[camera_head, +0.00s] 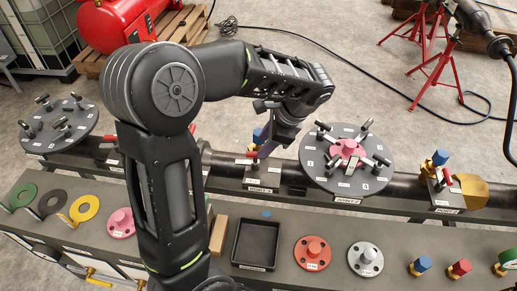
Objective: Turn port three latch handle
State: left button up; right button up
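A port fitting with a blue cap (441,157) and a red latch handle (447,177) stands on the pipe at the right, by a brass end piece (468,191). Its small label (446,211) appears to read port 3. My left gripper (264,154) points down over another port fitting near the middle of the pipe, left of the large bolted flange. That fitting's blue cap (257,135) and a red part (240,156) show beside the gripper. The fingertips are small and dark, so their opening and any contact are unclear. My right gripper is out of view.
The large flange (317,172) carries several clamps around a pink centre. Another flange (32,143) is at the left. The front bench holds coloured rings, a black tray (236,258), a red flange (312,253) and a grey flange (366,259). Red stands (440,70) are behind.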

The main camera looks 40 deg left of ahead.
pick_arm(q)
jog(key=x, duration=0.4)
jog(key=shift+a+f, duration=0.15)
jog(key=shift+f, duration=0.25)
jog(key=shift+c, duration=0.2)
grip_shut()
